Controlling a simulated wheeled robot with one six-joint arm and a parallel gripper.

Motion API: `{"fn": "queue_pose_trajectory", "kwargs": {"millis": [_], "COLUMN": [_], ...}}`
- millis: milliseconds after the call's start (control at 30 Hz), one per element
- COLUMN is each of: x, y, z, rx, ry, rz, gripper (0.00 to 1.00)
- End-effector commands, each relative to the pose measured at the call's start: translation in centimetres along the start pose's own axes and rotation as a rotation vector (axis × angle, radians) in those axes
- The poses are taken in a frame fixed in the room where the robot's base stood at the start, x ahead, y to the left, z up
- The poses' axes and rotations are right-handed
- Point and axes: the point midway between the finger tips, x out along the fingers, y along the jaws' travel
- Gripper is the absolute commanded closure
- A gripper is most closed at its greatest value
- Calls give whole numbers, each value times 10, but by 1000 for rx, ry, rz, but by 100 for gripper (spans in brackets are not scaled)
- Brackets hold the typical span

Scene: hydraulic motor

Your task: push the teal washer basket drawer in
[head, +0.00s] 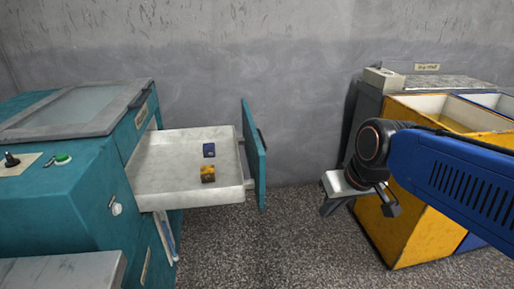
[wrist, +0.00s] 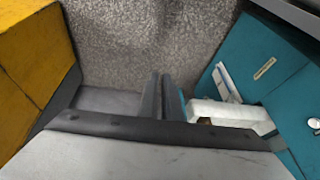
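The teal washer (head: 95,190) stands at the left in the head view. Its drawer (head: 172,165) is pulled out to the right, an open white tray with a teal front panel (head: 253,150) and a dark handle on its outer face. A small blue block (head: 209,150) and a yellow block (head: 207,174) are in the tray. My gripper (head: 390,203) is right of the front panel, apart from it. In the wrist view its dark fingers (wrist: 158,98) are close together, with nothing seen between them. The white drawer (wrist: 225,112) shows to their right, partly hidden.
A yellow cabinet (head: 410,225) with open compartments stands at the right. A small light-topped stand (head: 335,184) is beside it, close to my gripper in the picture. Speckled floor (head: 290,235) is clear between washer and cabinet. A grey wall stands behind.

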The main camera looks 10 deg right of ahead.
Motion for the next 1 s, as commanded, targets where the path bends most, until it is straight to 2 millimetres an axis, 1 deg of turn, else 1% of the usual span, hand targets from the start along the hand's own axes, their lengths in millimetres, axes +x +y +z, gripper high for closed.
{"fn": "queue_pose_trajectory", "kwargs": {"millis": [33,167,367,567,700,800,900,1000], "x": [3,8,22,41,58,70,80,87], "y": [-2,-7,-11,-7,0,7,12,17], "z": [-15,-52,-110,-170,-211,-237,-258,-272], "rx": [3,1,3,9,15,22,26,29], "ry": [-9,-17,-17,-1,17,33,48,60], "rz": [-20,-78,-166,-248,-300,-332,-358,-374], "gripper": [100,100,100,100,100,100,100,100]}}
